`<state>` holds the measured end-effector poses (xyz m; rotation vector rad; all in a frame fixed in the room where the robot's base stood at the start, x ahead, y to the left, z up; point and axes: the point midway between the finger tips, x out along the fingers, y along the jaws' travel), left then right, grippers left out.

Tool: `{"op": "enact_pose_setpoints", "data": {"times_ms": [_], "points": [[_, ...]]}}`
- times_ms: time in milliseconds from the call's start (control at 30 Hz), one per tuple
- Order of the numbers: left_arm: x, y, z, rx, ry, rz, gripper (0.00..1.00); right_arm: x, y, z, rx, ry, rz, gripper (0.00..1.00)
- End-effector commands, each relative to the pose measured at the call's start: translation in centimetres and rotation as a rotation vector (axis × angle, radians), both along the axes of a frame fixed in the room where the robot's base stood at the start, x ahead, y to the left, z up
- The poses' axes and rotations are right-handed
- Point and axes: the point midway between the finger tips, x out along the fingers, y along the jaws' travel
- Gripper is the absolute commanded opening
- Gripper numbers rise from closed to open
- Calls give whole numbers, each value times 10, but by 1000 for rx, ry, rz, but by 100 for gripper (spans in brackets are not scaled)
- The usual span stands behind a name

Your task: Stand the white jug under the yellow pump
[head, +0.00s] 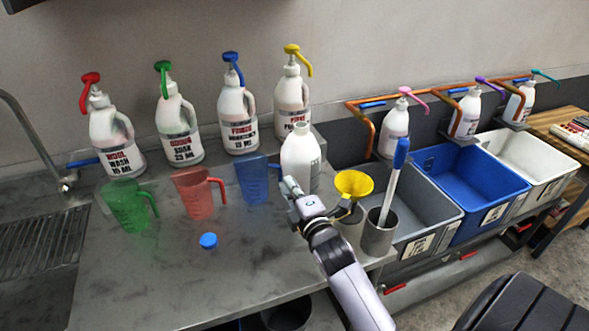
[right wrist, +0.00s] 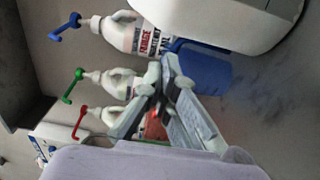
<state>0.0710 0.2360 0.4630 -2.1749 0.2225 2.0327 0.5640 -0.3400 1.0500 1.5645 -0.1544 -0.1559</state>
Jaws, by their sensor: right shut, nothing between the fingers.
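The white jug (head: 301,163) stands upright and open-topped on the steel counter, in front of the yellow-pump bottle (head: 291,103). The yellow pump (head: 296,56) has its spout pointing right and forward, above the jug in the picture; I cannot tell whether it is exactly over the jug's mouth. My right gripper (head: 290,190) is shut and empty, close to the jug's lower front left. In the right wrist view, the shut fingers (right wrist: 165,88) are beside a large white body (right wrist: 215,18), likely the jug. My left gripper is not in view.
Blue (head: 254,180), red (head: 197,193) and green (head: 129,206) measuring jugs stand on the left. A blue cap (head: 208,241) lies in front. A yellow funnel (head: 353,184) and a steel cup (head: 379,236) stand right of my gripper.

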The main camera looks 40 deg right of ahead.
Motion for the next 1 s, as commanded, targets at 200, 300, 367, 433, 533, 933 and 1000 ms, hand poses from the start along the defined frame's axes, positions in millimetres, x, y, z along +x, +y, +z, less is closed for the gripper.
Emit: {"op": "enact_pose_setpoints", "data": {"times_ms": [200, 300, 367, 433, 533, 933, 1000], "points": [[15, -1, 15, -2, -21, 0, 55, 24, -24, 3, -2, 0, -1, 0], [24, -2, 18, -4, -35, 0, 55, 29, -31, 1, -1, 0, 0, 0], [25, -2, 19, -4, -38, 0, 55, 31, -33, 1, 0, 1, 0, 0], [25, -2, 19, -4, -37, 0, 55, 32, -35, 0, 1, 0, 0, 0], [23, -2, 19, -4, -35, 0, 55, 32, -35, 0, 1, -1, 0, 0], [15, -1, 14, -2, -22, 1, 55, 45, -55, -1, -7, -1, 1, 0], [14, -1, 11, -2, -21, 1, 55, 54, -67, -1, -7, -1, 1, 0]]}}
